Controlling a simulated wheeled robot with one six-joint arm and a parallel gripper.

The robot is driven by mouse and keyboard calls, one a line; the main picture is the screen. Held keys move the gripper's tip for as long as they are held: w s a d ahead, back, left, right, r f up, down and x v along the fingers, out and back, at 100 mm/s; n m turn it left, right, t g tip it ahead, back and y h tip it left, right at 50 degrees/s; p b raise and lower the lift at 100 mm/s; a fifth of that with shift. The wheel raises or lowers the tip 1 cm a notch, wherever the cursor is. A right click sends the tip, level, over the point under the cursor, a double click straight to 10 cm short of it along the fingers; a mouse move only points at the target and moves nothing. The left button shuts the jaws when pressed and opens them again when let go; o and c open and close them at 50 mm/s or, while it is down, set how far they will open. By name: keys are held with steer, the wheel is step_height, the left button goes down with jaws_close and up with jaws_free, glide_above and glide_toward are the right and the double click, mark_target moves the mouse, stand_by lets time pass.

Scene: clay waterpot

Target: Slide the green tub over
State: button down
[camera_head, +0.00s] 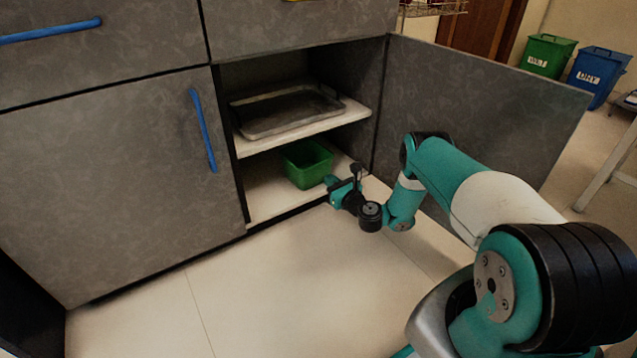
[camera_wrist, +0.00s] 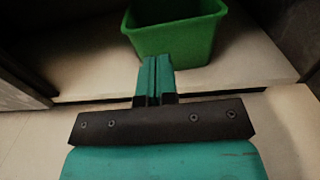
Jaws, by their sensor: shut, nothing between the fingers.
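The green tub (camera_head: 306,164) stands upright on the bottom shelf of the open cabinet, below the middle shelf. In the wrist view the green tub (camera_wrist: 180,34) is at the top, just beyond my fingertips. My gripper (camera_head: 332,181) is at the tub's right front side, low at the cabinet opening. In the wrist view my gripper (camera_wrist: 155,62) has its two teal fingers together, with nothing between them. The fingertips overlap the tub's lower edge in that picture; I cannot tell whether they touch it.
A grey metal tray (camera_head: 285,112) lies on the middle shelf (camera_head: 340,120) above the tub. The open cabinet door (camera_head: 470,110) stands to the right, behind my arm. The bottom shelf (camera_head: 268,200) has free room left of the tub. The floor (camera_head: 270,285) in front is clear.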

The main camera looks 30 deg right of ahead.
mark_target(314, 167)
steer(key=w+b, duration=0.1)
steer(key=w, duration=0.1)
steer(key=w+b, duration=0.2)
steer(key=w, duration=0.1)
steer(key=shift+w+a+f, duration=0.15)
steer(key=shift+w+a, duration=0.1)
steer(key=shift+w, duration=0.05)
steer(key=shift+w+r+b, duration=0.2)
steer(key=shift+w+b, duration=0.15)
steer(key=shift+w, duration=0.15)
